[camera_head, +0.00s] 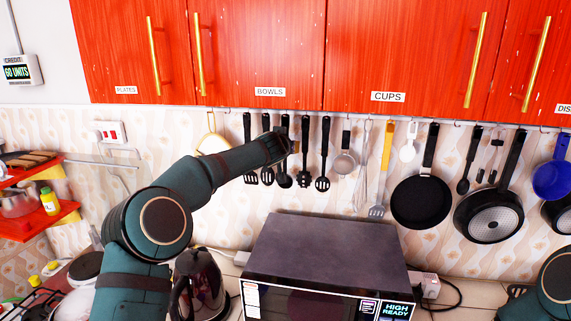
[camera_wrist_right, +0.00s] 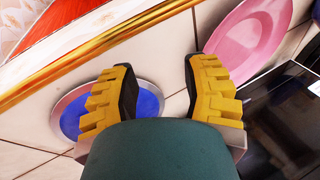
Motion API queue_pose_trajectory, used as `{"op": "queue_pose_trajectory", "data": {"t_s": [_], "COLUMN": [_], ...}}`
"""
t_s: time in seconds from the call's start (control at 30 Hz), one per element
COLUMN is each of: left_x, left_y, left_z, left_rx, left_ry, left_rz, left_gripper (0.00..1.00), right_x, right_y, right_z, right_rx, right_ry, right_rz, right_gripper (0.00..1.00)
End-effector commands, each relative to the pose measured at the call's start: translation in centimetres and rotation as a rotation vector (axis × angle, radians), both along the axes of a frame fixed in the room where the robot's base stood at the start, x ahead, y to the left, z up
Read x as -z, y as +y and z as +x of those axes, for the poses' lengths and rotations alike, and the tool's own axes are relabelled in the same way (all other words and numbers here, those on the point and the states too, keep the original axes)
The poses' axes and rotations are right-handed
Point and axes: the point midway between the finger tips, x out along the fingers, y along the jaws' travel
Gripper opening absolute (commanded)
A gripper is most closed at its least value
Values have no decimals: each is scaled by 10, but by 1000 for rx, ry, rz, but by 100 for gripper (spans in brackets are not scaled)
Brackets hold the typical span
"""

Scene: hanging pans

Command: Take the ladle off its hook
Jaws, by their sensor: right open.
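A row of black utensils hangs from hooks under the red cupboards in the head view. One with a rounded bowl, which looks like the ladle (camera_head: 285,182), hangs in the middle of the black group, its handle partly covered by my left arm's end. My left arm reaches up to this row; its gripper (camera_head: 294,146) is mostly hidden behind the wrist, so its fingers and any contact cannot be made out. My right gripper (camera_wrist_right: 160,82) is open and empty in the right wrist view, with its yellow-padded fingers apart above the counter, away from the hanging row.
A dark microwave (camera_head: 330,250) stands below the utensils, with a kettle (camera_head: 198,285) to its left. Black pans (camera_head: 421,203) and a metal spatula (camera_head: 377,210) hang to the right. A blue plate (camera_wrist_right: 150,98) and a pink plate (camera_wrist_right: 250,38) show in the right wrist view.

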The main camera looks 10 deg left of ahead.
Motion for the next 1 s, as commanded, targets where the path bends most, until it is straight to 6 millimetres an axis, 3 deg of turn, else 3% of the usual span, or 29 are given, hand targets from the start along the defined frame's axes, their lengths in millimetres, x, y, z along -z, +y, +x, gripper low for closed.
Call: {"op": "queue_pose_trajectory", "data": {"t_s": [0.23,0.33,0.37,1.0], "left_x": [0,0,0,-1], "left_y": [0,0,0,-1], "left_z": [1,0,1,-1], "left_rx": [0,0,0,0], "left_ry": [0,0,0,0], "left_rz": [0,0,0,0], "left_gripper": [41,6,0,0], "right_x": [0,0,0,0], "right_y": [0,0,0,0], "right_z": [0,0,0,0], "right_rx": [0,0,0,0], "right_ry": [0,0,0,0], "right_rz": [0,0,0,0], "right_gripper": [47,47,47,47]}}
